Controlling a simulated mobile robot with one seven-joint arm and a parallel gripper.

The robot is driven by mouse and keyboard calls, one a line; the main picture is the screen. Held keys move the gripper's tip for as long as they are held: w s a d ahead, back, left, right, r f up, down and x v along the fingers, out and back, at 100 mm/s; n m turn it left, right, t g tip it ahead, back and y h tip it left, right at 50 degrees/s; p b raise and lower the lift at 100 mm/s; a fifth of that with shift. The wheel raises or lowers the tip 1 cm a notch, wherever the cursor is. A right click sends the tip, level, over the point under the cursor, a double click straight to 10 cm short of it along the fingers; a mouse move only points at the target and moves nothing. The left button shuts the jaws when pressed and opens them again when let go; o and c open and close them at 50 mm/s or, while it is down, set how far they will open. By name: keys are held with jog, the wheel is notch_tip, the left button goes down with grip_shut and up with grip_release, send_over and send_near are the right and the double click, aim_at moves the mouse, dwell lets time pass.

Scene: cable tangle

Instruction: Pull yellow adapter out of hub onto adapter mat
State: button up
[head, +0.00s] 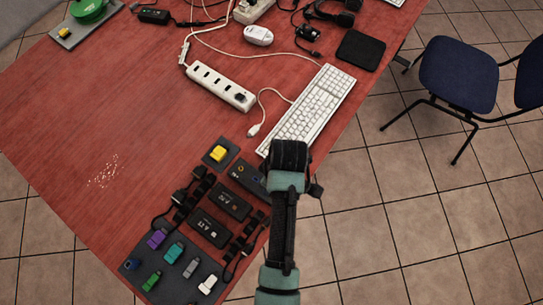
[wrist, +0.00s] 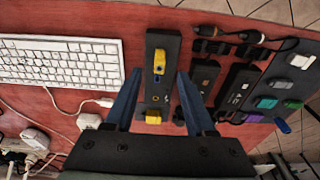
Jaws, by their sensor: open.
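In the wrist view a yellow adapter (wrist: 159,62) sits on a long black hub (wrist: 162,40), between and beyond my open fingers. My gripper (wrist: 158,78) is empty, one blue finger on each side of the hub. A dark mat (head: 180,285) at the table's near end holds several adapters in purple, teal, grey, green and white. It also shows at the right of the wrist view (wrist: 285,75).
A second yellow block (head: 217,153) sits on a small dark pad beside the hub. Black boxes (head: 220,211) and cables lie between hub and mat. A white keyboard (head: 310,105) and a white power strip (head: 220,86) lie beyond.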

jog(key=shift+w+a+f, duration=0.15)
jog(key=shift+f, duration=1.25)
jog(key=shift+w+a+f, duration=0.1)
jog(key=shift+f, duration=1.25)
jog(key=shift+c, duration=0.2)
grip_shut()
